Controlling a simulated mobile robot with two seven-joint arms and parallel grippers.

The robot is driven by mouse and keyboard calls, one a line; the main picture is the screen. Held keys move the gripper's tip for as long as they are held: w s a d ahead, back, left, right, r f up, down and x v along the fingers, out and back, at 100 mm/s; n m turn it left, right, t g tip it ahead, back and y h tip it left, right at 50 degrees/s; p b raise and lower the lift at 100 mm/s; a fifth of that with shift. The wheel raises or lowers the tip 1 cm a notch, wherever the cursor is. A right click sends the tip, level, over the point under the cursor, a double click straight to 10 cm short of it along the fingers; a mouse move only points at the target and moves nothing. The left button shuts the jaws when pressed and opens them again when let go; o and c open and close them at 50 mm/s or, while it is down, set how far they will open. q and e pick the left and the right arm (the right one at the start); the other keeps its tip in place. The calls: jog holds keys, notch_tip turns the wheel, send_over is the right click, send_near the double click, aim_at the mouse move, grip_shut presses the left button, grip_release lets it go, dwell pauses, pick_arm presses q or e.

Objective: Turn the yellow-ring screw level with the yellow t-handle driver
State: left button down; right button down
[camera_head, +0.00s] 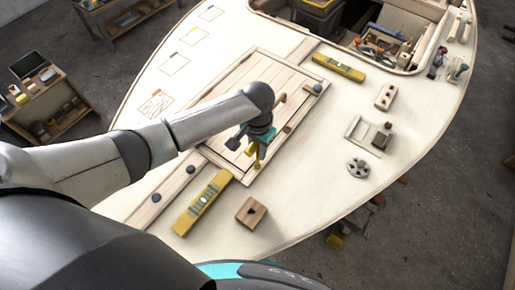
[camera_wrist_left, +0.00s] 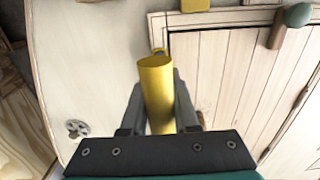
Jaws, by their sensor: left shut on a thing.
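My left gripper (camera_head: 256,158) is over the near right edge of the plank hatch in the head view. In the left wrist view its fingers (camera_wrist_left: 158,115) are closed on both sides of a yellow cylinder, part of the yellow t-handle driver (camera_wrist_left: 157,85). The driver also shows as yellow pieces below the gripper in the head view (camera_head: 252,148). A small yellow ring (camera_wrist_left: 159,50) shows just past the cylinder's far end. I cannot tell whether it belongs to the screw or whether the driver touches it. The screw's head is hidden. My right gripper is not in view.
The plank hatch (camera_head: 240,85) lies on the pale deck. A yellow level (camera_head: 203,202) and a wooden block with a hole (camera_head: 251,212) lie nearby. Another yellow level (camera_head: 338,67) lies farther back, by an open well with tools. A grey wheel (camera_head: 358,167) sits to the right.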

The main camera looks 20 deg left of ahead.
pick_arm(q)
jog(key=n+p, duration=0.4)
jog(key=n, duration=0.1)
jog(key=n+p, duration=0.2)
jog(key=n, duration=0.1)
jog(key=shift+r+p, duration=0.3)
jog(key=n+p, duration=0.1)
jog(key=n, duration=0.1)
jog(key=shift+f+n, duration=0.15)
jog(key=shift+n, duration=0.15)
jog(key=shift+f+n, duration=0.1)
jog(key=shift+n, duration=0.4)
jog(key=shift+p, duration=0.35)
jog(key=shift+f, duration=0.2)
